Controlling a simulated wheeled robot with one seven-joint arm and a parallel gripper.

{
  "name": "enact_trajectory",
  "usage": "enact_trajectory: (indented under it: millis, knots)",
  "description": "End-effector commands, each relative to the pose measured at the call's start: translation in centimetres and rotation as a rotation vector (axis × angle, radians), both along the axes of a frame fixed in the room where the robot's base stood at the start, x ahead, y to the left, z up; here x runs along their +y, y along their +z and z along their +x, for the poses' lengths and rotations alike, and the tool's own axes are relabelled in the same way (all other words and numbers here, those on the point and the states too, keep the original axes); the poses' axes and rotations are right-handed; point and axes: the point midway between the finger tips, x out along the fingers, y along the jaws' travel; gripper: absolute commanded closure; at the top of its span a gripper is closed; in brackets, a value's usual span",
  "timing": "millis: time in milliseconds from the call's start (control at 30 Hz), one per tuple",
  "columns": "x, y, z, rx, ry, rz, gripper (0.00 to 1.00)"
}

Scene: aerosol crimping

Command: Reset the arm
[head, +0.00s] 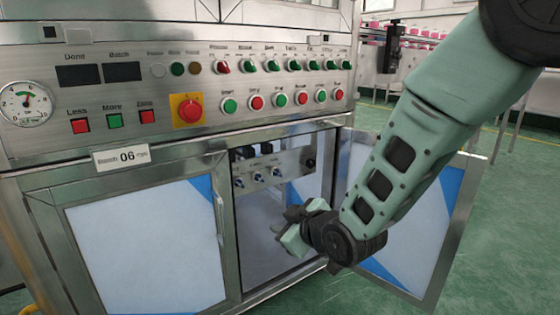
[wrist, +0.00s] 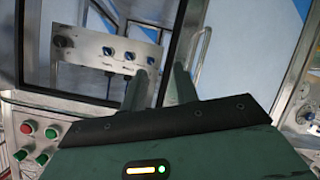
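My arm reaches in from the upper right of the head view. My gripper (head: 290,232) is in front of the open right bay of the machine's lower cabinet. In the wrist view, the two fingers of my gripper (wrist: 161,72) stand apart with an empty gap between them. Nothing is held. Behind them in the wrist view is the inner panel with dark knobs (wrist: 108,55). The same inner panel (head: 262,178) shows inside the cabinet in the head view.
The right cabinet door (head: 455,225) stands swung open behind my forearm. The left door (head: 140,245) is closed, with a metal handle (head: 220,220). Above is the control panel (head: 130,48) with buttons, switches and a gauge (head: 25,103). Green floor (head: 515,240) is free at right.

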Motion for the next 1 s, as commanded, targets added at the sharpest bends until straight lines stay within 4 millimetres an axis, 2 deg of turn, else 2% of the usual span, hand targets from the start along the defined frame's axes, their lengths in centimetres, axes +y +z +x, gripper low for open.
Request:
enact_trajectory:
  millis: [33,167,400,700,733,1000]
  knots:
    - [-0.5,1.7,-1.8,0.096,-0.016,0.002,0.7]
    - [-2.1,3.0,-7.4,0.355,-0.057,-0.025,0.7]
    - [-6.6,5.7,-19.1,0.756,-0.151,-0.156,0.7]
    - [-12.9,8.7,-30.1,1.043,-0.303,-0.358,0.7]
    - [-13.6,9.1,-31.2,1.065,-0.322,-0.379,0.7]
    - [-13.3,15.5,-30.9,1.065,-0.316,-0.376,0.7]
